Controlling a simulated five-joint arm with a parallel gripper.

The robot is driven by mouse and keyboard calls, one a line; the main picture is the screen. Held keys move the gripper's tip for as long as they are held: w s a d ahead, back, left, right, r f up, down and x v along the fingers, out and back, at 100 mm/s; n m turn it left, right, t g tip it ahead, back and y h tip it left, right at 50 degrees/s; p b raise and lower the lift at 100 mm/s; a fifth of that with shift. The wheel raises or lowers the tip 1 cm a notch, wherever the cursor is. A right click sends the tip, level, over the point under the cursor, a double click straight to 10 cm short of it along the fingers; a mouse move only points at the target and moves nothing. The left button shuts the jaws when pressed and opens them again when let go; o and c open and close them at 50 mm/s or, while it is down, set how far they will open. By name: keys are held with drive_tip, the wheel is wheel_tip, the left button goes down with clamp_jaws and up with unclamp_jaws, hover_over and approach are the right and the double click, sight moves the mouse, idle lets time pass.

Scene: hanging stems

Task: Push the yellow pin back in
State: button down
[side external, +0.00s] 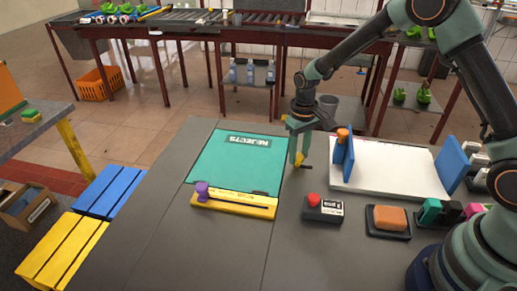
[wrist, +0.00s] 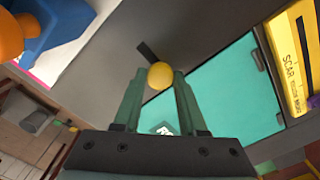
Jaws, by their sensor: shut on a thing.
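The yellow pin shows as a round yellow head (wrist: 160,75) between my fingertips in the wrist view. A short dark bar beside it may be its shaft; I cannot tell. In the side external view a small yellow bit of the pin (side external: 304,166) shows at the fingertips. My gripper (side external: 299,160) points down with green fingers, shut on the yellow pin; the wrist view shows both fingers (wrist: 158,82). It is above the grey table, between the teal board and the blue upright. No hole for the pin can be made out.
A teal board (side external: 239,160) and a yellow slider bar (side external: 235,205) with a purple knob (side external: 201,190) lie left. Right stand a white tray (side external: 395,168) with blue end plates and an orange knob (side external: 343,134). A red button box (side external: 323,209) and orange block (side external: 389,218) sit in front.

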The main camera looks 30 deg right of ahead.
sight(298, 156)
drive_tip(key=shift+c, duration=2.2)
unclamp_jaws()
drive_tip(key=shift+w+a, duration=0.15)
drive_tip(key=shift+a, duration=0.05)
wheel_tip(298, 156, up, 12)
drive_tip(key=shift+r, duration=0.15)
drive_tip(key=s+d+r+t, duration=0.1)
drive_tip(key=s+r+t, duration=0.1)
drive_tip(key=s+r, duration=0.3)
drive_tip(key=s+d+r+t, duration=0.1)
drive_tip(key=s+r+t, duration=0.2)
drive_tip(key=s, duration=0.9)
wheel_tip(298, 156, up, 3)
drive_tip(key=shift+s+f+t, duration=0.2)
drive_tip(key=shift+s+t, duration=0.05)
drive_tip(key=shift+t, duration=0.05)
